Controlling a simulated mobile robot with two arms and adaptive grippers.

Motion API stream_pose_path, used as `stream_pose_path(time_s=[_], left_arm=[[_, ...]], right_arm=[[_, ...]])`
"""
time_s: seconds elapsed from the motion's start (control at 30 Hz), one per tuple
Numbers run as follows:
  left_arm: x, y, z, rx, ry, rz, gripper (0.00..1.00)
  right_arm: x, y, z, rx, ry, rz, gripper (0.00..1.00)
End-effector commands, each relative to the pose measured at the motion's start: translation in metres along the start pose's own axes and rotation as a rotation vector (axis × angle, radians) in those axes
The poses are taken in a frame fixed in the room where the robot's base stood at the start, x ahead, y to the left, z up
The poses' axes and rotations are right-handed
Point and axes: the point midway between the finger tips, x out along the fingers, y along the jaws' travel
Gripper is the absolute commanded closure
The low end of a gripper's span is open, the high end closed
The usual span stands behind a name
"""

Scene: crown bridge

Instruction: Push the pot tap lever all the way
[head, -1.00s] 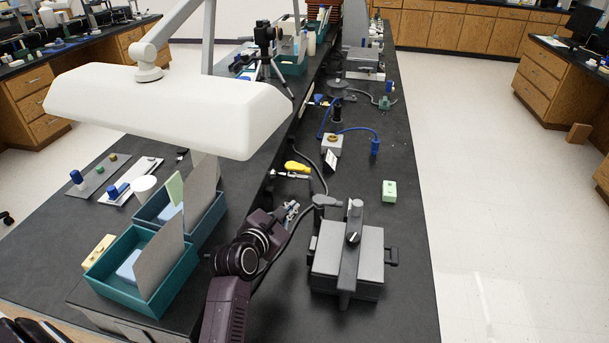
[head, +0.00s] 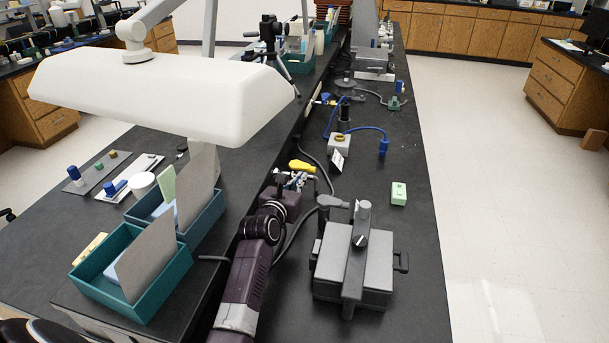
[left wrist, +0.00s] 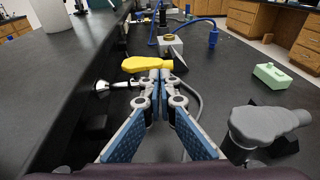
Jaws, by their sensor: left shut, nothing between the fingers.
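A yellow lever handle (head: 301,165) sits on a metal tap at the side of the raised bench shelf. It also shows in the left wrist view (left wrist: 147,64), lying crosswise. A second, grey lever handle (head: 332,201) stands on a dark body nearer to me, and shows at the right of the left wrist view (left wrist: 272,122). I cannot tell from the pictures which one is the pot's. My left gripper (left wrist: 160,76) is shut and empty, its tips just in front of the yellow lever; contact cannot be told. In the head view the left gripper (head: 296,181) is small. My right gripper is not in view.
A grey box-shaped device (head: 376,262) with a bar across it stands right of my left arm. The raised shelf (head: 225,240) borders the arm on the left. A white lamp hood (head: 165,98) hangs above.

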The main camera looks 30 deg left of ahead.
Motion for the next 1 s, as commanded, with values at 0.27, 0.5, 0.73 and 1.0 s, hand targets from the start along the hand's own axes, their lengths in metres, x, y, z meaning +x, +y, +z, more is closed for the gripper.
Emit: stream_pose_path(time_s=[0.27,0.5,0.73,1.0], left_arm=[[0.032,0.0,0.0,0.002,0.0,0.0,1.0],[0.039,0.001,0.0,0.003,0.0,0.001,1.0],[0.039,0.0,0.0,0.002,0.0,0.001,1.0],[0.045,0.0,0.004,-0.015,-0.004,0.041,1.0]], right_arm=[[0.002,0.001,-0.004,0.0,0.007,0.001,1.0],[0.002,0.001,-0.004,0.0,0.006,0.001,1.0],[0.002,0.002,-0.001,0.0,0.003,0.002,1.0],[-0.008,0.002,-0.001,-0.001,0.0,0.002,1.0]])
